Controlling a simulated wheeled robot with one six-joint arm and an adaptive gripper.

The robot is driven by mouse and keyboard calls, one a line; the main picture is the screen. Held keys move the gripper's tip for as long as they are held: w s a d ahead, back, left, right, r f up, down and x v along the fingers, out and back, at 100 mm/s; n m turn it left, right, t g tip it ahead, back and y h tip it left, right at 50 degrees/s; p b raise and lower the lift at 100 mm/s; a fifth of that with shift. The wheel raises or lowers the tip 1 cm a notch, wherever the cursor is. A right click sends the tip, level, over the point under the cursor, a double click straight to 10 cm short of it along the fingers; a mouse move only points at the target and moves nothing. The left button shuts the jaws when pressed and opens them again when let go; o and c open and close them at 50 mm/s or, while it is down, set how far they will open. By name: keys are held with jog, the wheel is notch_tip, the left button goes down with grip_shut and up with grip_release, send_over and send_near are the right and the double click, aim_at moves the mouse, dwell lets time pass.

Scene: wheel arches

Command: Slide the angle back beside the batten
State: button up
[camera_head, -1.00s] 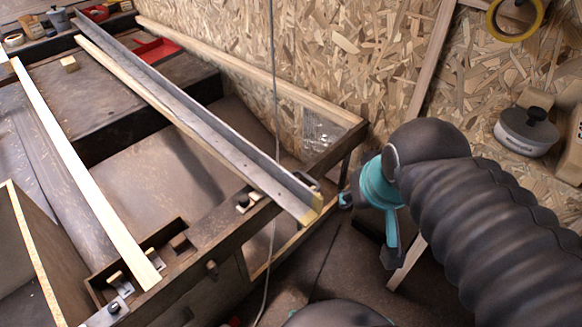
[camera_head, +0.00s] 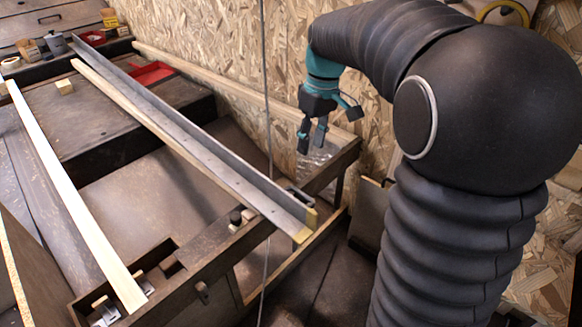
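The angle (camera_head: 190,128) is a long grey metal L-profile with small holes and a yellow near end (camera_head: 309,226). It lies diagonally across the bench frame, its near end jutting past the front rail. A pale wooden batten (camera_head: 120,92) runs close along its left side at the far part; whether they touch is unclear. A second pale wooden strip (camera_head: 70,190) lies apart at the left. My gripper (camera_head: 312,147) hangs in the air, fingers down and apart, above and behind the angle's near end. It appears open and empty, touching nothing.
The bench's front rail (camera_head: 215,255) carries a small dark knob clamp (camera_head: 236,218). A thin cable (camera_head: 267,120) hangs in front of the angle. A chipboard wall (camera_head: 210,45) stands behind. A red tray (camera_head: 150,72), a wooden block (camera_head: 64,87) and tins lie at the far end.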

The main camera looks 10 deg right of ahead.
jog(key=shift+n+g, duration=0.4)
jog(key=f+b, duration=0.1)
jog(key=f, duration=0.4)
jog(key=w+a+f+b, duration=0.1)
jog(key=f, duration=0.9)
jog(key=shift+w+a+f+b, duration=0.3)
jog(key=shift+w+f+b, duration=0.05)
jog(key=shift+w+b, duration=0.05)
grip_shut()
